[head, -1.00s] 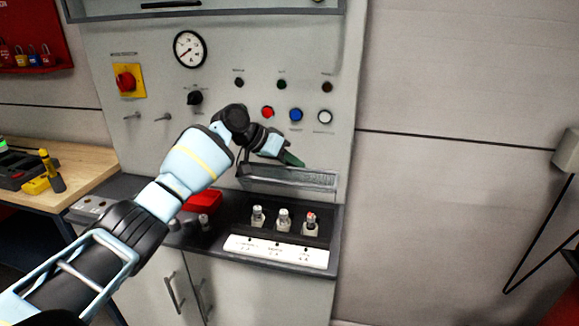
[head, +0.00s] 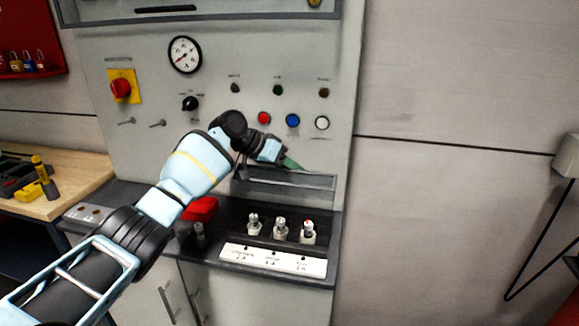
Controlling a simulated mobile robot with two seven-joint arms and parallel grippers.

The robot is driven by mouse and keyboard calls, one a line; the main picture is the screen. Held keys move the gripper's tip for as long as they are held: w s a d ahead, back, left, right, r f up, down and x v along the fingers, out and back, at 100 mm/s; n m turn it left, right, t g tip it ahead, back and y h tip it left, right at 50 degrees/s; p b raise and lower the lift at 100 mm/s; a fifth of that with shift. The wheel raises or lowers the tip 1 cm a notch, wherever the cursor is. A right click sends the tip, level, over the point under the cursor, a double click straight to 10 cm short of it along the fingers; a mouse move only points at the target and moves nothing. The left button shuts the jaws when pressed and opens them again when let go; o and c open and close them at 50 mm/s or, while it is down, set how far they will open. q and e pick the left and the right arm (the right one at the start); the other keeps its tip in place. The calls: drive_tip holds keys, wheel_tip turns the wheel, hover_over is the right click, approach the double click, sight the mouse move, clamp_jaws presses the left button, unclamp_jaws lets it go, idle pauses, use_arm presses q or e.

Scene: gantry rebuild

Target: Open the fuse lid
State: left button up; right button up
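The fuse lid (head: 290,183) is a clear, grey-edged cover at the back of the dark ledge, against the grey panel. It looks raised, above and behind several fuses (head: 280,228) that stand uncovered in a row. My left gripper (head: 291,165) is at the lid's top edge, its green fingertips touching or very close to it. The fingers overlap from this angle, so their opening does not show. My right gripper is not in view.
A white label strip (head: 272,260) lies in front of the fuses. A red block (head: 201,209) sits left of them, partly behind my arm. Buttons (head: 292,121), a gauge (head: 185,55) and a red rotary switch (head: 121,87) are on the panel. A workbench (head: 75,178) stands at left.

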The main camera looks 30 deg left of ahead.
use_arm(q)
drive_tip(key=shift+d+r, duration=0.1)
drive_tip(key=shift+r, duration=0.05)
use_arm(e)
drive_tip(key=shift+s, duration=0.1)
use_arm(q)
drive_tip(key=shift+s+r, duration=0.15)
drive_tip(key=v, duration=0.7)
drive_tip(key=shift+s+a, duration=0.1)
drive_tip(key=shift+a, duration=0.15)
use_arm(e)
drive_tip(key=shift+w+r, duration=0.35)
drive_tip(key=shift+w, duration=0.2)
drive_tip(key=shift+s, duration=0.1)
